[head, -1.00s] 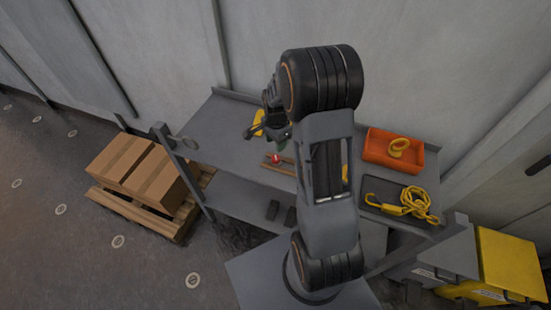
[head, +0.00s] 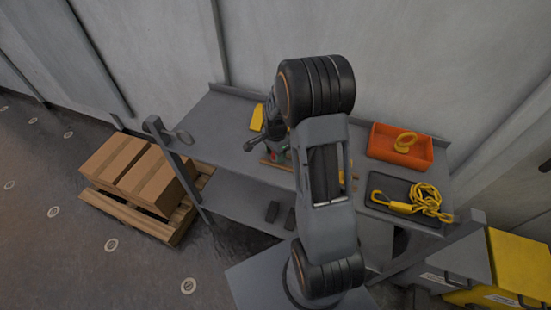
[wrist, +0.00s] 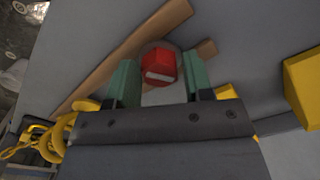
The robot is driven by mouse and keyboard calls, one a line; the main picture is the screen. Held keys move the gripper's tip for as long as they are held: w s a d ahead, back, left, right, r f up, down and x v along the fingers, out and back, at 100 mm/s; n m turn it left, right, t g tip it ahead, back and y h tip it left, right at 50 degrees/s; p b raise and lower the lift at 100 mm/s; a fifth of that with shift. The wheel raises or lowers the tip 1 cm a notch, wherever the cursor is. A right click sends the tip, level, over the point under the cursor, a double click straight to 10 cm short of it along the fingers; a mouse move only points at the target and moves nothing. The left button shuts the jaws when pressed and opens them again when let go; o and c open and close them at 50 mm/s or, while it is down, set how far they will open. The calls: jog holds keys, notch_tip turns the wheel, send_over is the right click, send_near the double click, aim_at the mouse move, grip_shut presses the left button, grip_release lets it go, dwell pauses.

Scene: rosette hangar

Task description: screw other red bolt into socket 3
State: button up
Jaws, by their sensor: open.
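A red bolt head (wrist: 159,65) shows in the wrist view, between and just beyond the fingertips of my gripper (wrist: 160,75). The gripper's two green fingers are open on either side of the bolt, and I see no clear contact. The bolt stands by the wooden strips (wrist: 120,55) on the bench. In the head view my arm covers most of this spot; the gripper (head: 274,152) is low over the wooden strips (head: 276,164). The socket numbers cannot be read, and socket 3 cannot be made out.
On the grey bench (head: 225,120), an orange bin (head: 385,155) holding a yellow ring stands right. A dark tray (head: 385,201) with a yellow rope and hook lies in front of it. A yellow block (head: 257,117) is behind the gripper. Cardboard boxes (head: 140,175) sit on a pallet at left.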

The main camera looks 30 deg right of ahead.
dwell(0.7)
jog(key=c, duration=0.8)
jog(key=shift+r, duration=0.1)
